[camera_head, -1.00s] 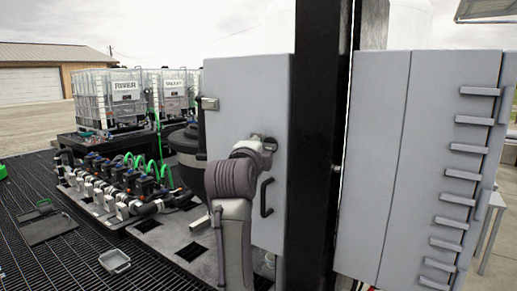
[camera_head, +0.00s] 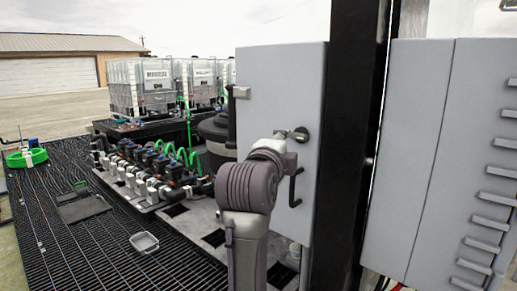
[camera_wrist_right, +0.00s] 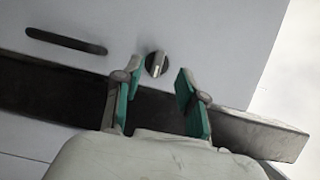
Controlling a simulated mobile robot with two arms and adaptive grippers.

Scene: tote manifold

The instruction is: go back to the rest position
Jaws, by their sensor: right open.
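My right arm (camera_head: 248,195) stands upright in the middle of the head view, in front of the grey cabinet door (camera_head: 275,85). A round knob (camera_wrist_right: 157,64) on the cabinet face shows just beyond the fingertips; I cannot tell the exact gap. The dark slot-like handle (camera_wrist_right: 66,41) lies to its left. My left gripper is not in view.
A black post (camera_head: 350,150) stands right of the door, then a second grey cabinet (camera_head: 420,160) with several ledges. Left are a manifold with valves and green hoses (camera_head: 150,170), caged totes (camera_head: 142,88), and a small tray (camera_head: 144,242) on open dark grating (camera_head: 90,260).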

